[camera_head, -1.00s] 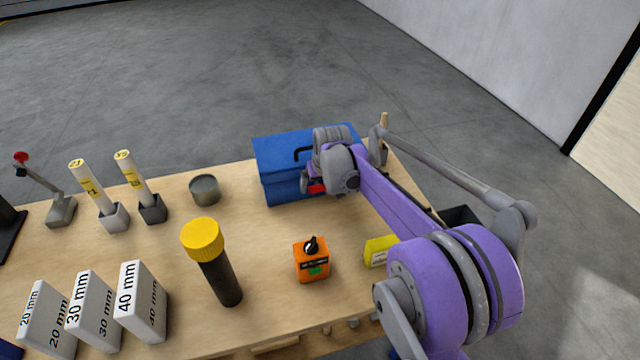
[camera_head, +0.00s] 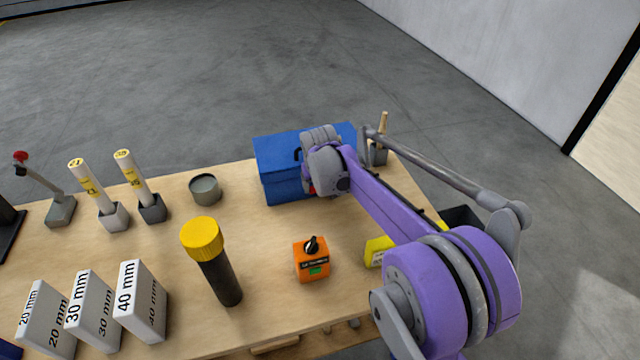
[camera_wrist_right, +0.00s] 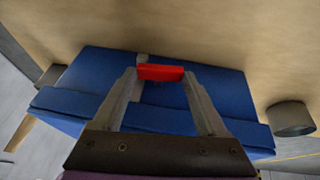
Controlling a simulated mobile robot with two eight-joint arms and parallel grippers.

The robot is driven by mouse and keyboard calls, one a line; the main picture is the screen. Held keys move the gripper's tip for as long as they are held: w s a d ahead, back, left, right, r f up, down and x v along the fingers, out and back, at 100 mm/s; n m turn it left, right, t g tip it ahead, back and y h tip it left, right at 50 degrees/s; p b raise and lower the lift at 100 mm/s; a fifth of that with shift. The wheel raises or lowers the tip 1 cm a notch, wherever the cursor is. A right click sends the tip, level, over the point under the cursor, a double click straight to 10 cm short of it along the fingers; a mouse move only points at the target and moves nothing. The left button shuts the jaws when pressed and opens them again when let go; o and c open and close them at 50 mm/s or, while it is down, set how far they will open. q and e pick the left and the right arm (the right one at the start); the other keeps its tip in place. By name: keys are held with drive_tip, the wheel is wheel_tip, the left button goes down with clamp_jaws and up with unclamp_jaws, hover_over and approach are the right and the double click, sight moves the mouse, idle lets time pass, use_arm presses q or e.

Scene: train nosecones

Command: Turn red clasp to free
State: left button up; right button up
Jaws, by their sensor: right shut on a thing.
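A blue box (camera_head: 277,180) stands at the back of the table, under my right arm. Its red clasp (camera_wrist_right: 160,72) shows in the right wrist view at the box's front, between the fingertips of my right gripper (camera_wrist_right: 159,76). The fingers are shut on the clasp, one at each end. In the head view only a sliver of red shows, and the right gripper's fingers are hidden behind its wrist. My left gripper is not in view.
An orange timer (camera_head: 312,262), a black tube with a yellow cap (camera_head: 216,270) and a grey round tin (camera_head: 205,189) stand on the table. White gauge blocks (camera_head: 142,300) stand at the front left. My right arm crosses the table's right side.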

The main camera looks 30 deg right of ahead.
sight(311, 192)
drive_tip(key=h, duration=0.1)
drive_tip(key=h+b, duration=0.1)
drive_tip(key=a+h, duration=0.1)
drive_tip(key=h, duration=0.1)
drive_tip(key=shift+w+a+f+n+g, duration=0.1)
drive_tip(key=shift+w+f+n+g, duration=0.05)
drive_tip(key=shift+f+n+g, duration=0.2)
drive_tip(key=h+b, duration=0.1)
drive_tip(key=h, duration=0.1)
drive_tip(key=n+h+b, duration=0.1)
drive_tip(key=shift+a+f+g+h+b, duration=0.25)
drive_tip(key=shift+a+f+h+b, duration=0.05)
drive_tip(key=shift+a+b, duration=0.05)
drive_tip(key=h+b, duration=0.1)
drive_tip(key=n+h+b, duration=0.1)
drive_tip(key=h+b, duration=0.1)
drive_tip(key=f+h+b, duration=0.1)
drive_tip(key=h, duration=0.1)
drive_tip(key=shift+w+a+f+b, duration=0.1)
drive_tip(key=shift+a+b, duration=0.15)
drive_tip(key=shift+b, duration=0.05)
drive_tip(key=shift+f+n+h+b, duration=0.2)
drive_tip(key=shift+n+h+b, duration=0.55)
drive_tip(key=shift+h+b, duration=0.8)
drive_tip(key=o, duration=1.3)
